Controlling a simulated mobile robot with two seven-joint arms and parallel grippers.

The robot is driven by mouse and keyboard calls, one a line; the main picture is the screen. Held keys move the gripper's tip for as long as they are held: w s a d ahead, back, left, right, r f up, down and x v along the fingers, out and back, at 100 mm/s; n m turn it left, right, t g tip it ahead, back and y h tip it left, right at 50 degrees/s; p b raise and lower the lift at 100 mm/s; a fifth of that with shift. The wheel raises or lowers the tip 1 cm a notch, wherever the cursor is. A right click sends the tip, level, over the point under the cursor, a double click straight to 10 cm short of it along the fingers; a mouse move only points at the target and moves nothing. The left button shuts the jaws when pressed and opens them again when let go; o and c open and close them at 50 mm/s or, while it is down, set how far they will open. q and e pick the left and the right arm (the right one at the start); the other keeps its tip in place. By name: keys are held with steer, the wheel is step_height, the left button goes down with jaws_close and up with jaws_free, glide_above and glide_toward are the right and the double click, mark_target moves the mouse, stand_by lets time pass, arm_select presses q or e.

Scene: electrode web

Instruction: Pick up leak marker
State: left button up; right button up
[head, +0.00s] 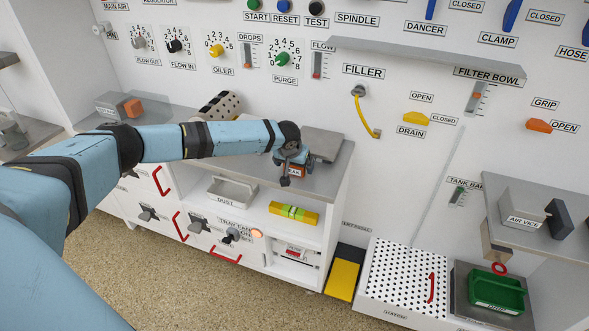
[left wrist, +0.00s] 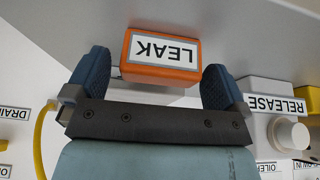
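The leak marker is a small orange block with a white label reading LEAK. In the head view the leak marker (head: 296,172) is at the front of the grey countertop, partly hidden by my left gripper (head: 298,168). In the left wrist view the leak marker (left wrist: 161,57) appears upside down, between the blue fingers of my left gripper (left wrist: 157,82). The fingers are apart, one on each side of the block. A narrow gap shows on the left side; contact on the right side is unclear. My right gripper is not in view.
The grey countertop (head: 325,182) carries a grey block (head: 322,143) behind the marker. A RELEASE block (left wrist: 272,98) shows at right in the left wrist view. Below are a dust tray (head: 232,190) and a green-yellow level (head: 293,213) on a shelf. A perforated plate (head: 405,275) lies lower right.

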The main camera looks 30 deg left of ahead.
arm_select(q)
steer(key=c, duration=0.9)
